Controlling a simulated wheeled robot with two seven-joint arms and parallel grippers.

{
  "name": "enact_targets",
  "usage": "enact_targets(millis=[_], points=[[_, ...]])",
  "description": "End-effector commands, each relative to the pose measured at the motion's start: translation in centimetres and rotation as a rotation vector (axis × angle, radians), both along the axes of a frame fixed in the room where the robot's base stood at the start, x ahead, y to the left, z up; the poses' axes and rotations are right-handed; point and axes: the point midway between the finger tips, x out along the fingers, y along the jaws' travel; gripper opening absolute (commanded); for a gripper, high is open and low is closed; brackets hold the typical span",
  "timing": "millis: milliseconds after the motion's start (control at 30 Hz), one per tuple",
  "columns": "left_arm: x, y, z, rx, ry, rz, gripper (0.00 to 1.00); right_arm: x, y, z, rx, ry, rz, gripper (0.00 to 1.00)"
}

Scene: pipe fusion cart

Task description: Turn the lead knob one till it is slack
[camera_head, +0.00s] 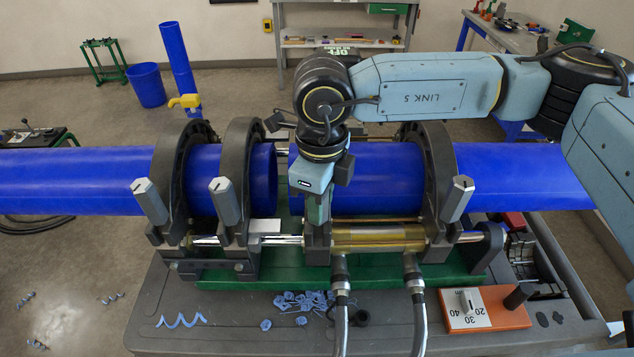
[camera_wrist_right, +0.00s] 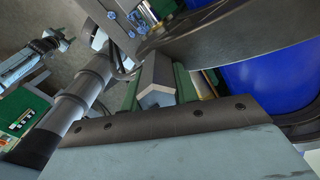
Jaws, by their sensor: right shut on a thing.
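My right gripper (camera_head: 318,208) reaches down over the third clamp of the pipe machine, and its body hides that clamp's knob in the head view. In the right wrist view the gripper (camera_wrist_right: 158,84) is shut on a grey hexagonal knob (camera_wrist_right: 156,98), with green fingers on both sides of it. Similar grey knobs stand on the other clamps: the far left one (camera_head: 150,201), the second (camera_head: 224,198) and the far right one (camera_head: 457,197). I cannot read any marking that names the held knob. My left gripper is out of view.
Blue pipes (camera_head: 80,180) run through the dark clamp rings, with a gap between the pipe ends near the middle. A brass cylinder (camera_head: 380,238) with two hoses lies below my right gripper. Blue shavings (camera_head: 305,300) and an orange block (camera_head: 495,310) lie on the grey cart top.

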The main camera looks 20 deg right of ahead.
Motion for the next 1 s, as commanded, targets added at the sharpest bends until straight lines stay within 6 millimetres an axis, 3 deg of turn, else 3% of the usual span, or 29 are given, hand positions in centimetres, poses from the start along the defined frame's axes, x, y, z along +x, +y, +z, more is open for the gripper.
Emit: enact_targets(millis=[100, 467, 767, 1000], points=[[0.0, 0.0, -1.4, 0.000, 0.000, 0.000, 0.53, 0.1, 0.0, -0.3, 0.000, -0.003, 0.097, 0.07], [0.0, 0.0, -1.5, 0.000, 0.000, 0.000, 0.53, 0.1, -0.1, 0.0, 0.001, -0.001, 0.154, 0.07], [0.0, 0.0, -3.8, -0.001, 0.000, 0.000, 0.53, 0.2, -0.1, -0.3, 0.001, -0.003, 0.361, 0.07], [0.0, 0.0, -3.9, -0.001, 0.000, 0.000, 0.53, 0.2, -0.1, 0.0, 0.001, -0.001, 0.414, 0.07]])
